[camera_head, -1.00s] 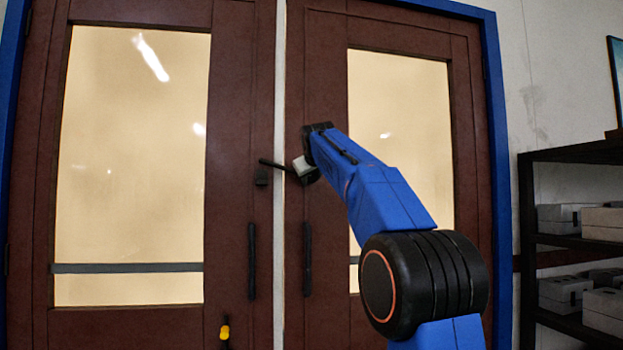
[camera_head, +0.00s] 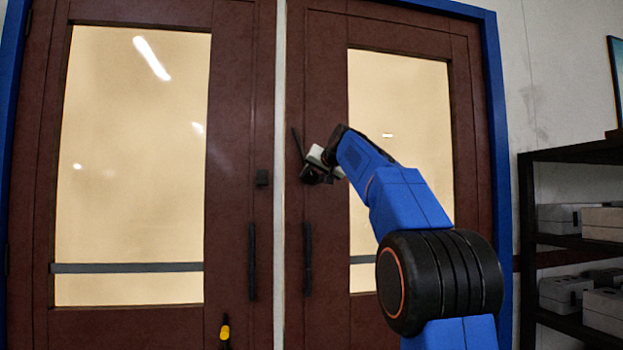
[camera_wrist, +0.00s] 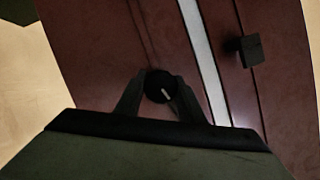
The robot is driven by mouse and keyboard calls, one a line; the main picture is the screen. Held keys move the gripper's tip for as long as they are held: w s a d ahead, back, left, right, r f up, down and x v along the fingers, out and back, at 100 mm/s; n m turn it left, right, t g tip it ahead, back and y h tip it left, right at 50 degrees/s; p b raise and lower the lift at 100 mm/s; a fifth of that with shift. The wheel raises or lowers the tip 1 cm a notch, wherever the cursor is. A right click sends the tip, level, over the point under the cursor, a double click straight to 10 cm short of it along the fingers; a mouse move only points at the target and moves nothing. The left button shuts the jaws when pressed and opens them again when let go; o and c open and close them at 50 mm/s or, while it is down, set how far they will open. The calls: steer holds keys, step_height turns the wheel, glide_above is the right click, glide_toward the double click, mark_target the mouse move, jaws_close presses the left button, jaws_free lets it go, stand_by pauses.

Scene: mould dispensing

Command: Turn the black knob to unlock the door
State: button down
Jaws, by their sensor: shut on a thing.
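The black knob (camera_wrist: 158,84) is round with a pale line across it, on the right door. In the wrist view the two fingers of my gripper (camera_wrist: 160,90) stand on either side of it, shut on it. In the head view my gripper (camera_head: 316,166) is at the right door's inner edge, largely hiding the knob. A thin dark bar (camera_head: 297,143) points up there, tilted slightly left. The brown double door (camera_head: 233,120) looks closed, with a pale strip between its leaves. A black catch block (camera_head: 262,177) sits on the left leaf, apart from the bar; it also shows in the wrist view (camera_wrist: 250,50).
Black vertical pull handles (camera_head: 252,262) and (camera_head: 308,258) stand below on the two leaves. A yellow-and-black item (camera_head: 225,330) is low on the left leaf. A blue frame (camera_head: 495,140) surrounds the door. A black shelf (camera_head: 570,153) with grey boxes stands at right.

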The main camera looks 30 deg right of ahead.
steer(key=shift+m+t+y, duration=0.3)
steer(key=shift+m+y, duration=0.3)
steer(key=shift+m, duration=0.7)
steer(key=c, duration=1.2)
jaws_free()
steer(key=v, duration=1.7)
steer(key=shift+s+f, duration=0.1)
steer(key=shift+s, duration=0.15)
